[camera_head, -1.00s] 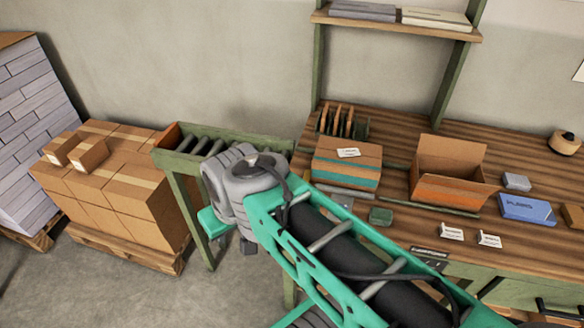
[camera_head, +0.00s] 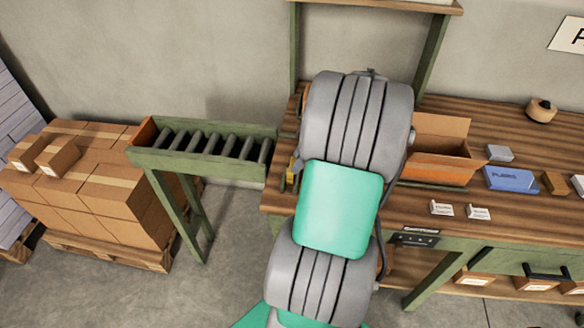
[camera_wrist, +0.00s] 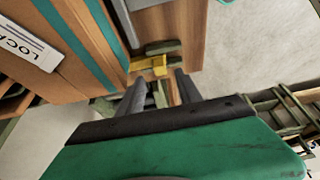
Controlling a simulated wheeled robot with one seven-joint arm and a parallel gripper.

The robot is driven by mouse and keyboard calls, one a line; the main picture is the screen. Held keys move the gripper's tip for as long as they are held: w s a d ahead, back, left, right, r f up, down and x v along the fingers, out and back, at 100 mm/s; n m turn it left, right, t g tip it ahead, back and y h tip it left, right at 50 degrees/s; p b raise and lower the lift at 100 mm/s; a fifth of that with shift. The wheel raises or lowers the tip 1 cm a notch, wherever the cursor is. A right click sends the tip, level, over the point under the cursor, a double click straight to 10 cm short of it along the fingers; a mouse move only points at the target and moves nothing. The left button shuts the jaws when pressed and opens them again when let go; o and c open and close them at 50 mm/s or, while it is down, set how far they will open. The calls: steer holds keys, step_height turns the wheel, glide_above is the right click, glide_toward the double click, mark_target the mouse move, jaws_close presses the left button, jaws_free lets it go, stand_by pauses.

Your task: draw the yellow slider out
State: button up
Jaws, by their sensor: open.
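The yellow slider (camera_wrist: 148,65) shows in the wrist view as a small yellow piece by the wooden table edge, near the corner of a cardboard box with teal bands (camera_wrist: 75,45). My gripper (camera_wrist: 158,88) is open, with its two dark fingers pointing toward the slider. The slider lies just beyond the fingertips, nearer the left finger; I cannot tell whether they touch. In the head view a small yellow patch (camera_head: 296,166) shows at the left of my arm, which hides the gripper and the banded box.
An open cardboard box (camera_head: 437,168), a blue box (camera_head: 511,180) and small cards (camera_head: 441,209) stand on the wooden table (camera_head: 510,228). A roller conveyor (camera_head: 205,160) adjoins its left end. Stacked cartons (camera_head: 115,215) stand further left, with bare floor between.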

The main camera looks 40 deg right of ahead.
steer(key=x, duration=0.5)
steer(key=shift+p, duration=0.3)
steer(key=shift+c, duration=0.3)
jaws_close()
stand_by(0.7)
